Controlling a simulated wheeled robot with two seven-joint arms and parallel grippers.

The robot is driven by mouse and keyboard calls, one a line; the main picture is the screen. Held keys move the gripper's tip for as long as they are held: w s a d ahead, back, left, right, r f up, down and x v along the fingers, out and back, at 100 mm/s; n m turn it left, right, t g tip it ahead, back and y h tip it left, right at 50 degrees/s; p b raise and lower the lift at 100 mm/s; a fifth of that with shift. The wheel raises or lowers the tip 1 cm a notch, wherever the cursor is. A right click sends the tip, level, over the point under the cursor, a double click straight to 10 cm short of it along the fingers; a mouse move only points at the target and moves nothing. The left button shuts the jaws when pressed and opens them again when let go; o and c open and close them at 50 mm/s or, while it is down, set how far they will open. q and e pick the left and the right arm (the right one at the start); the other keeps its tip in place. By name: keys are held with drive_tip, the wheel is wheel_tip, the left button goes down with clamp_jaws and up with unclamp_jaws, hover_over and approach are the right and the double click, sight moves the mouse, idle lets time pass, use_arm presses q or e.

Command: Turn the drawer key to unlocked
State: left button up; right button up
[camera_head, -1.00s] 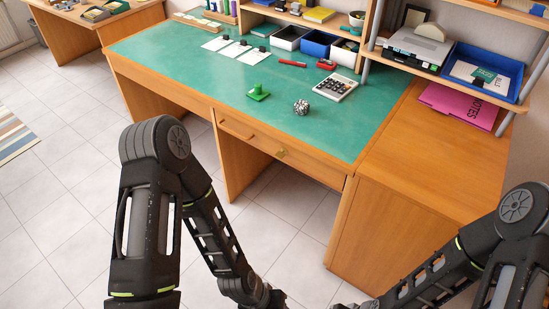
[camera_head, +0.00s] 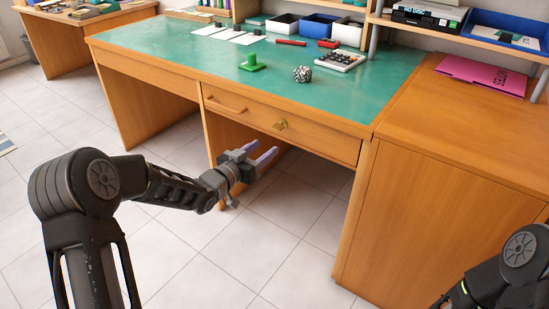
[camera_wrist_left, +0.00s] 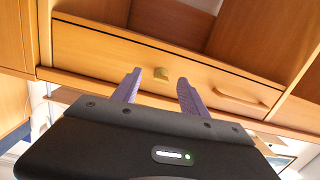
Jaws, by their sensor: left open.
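The drawer (camera_head: 300,130) is shut under the green desk top. Its brass key (camera_head: 281,125) sits in the lock on the drawer front, right of the wooden handle (camera_head: 226,106). My left gripper (camera_head: 268,156) is open and empty, in front of the desk and a little below and left of the key in the head view. In the left wrist view the key (camera_wrist_left: 161,74) shows beyond and between the two purple fingers (camera_wrist_left: 157,88), apart from them. The handle (camera_wrist_left: 243,98) shows to the right there. My right gripper is out of view.
On the desk top (camera_head: 190,55) are a green stamp-like object (camera_head: 252,63), a dark patterned ball (camera_head: 302,74) and a calculator (camera_head: 340,60). A wooden cabinet (camera_head: 440,190) stands at the right. The floor before the desk is clear.

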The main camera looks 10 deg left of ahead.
sight(275, 129)
use_arm(q)
drive_tip(key=shift+w+a+r+m+t+h+b, duration=0.2)
drive_tip(key=shift+a+r+m, duration=0.1)
drive_tip(key=shift+r, duration=0.2)
drive_tip(key=shift+w+a+r+m+t+h+b, duration=0.2)
drive_tip(key=shift+a+r, duration=0.05)
drive_tip(key=shift+r, duration=0.25)
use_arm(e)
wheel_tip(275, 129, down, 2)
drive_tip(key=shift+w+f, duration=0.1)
use_arm(q)
drive_tip(key=b+x, duration=0.1)
drive_tip(key=x, duration=0.6)
drive_tip(key=shift+w+d+b, duration=0.1)
drive_tip(key=shift+w+b, duration=0.25)
drive_tip(key=shift+b, duration=0.05)
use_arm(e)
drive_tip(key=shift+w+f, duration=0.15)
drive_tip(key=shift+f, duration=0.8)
use_arm(q)
clamp_jaws()
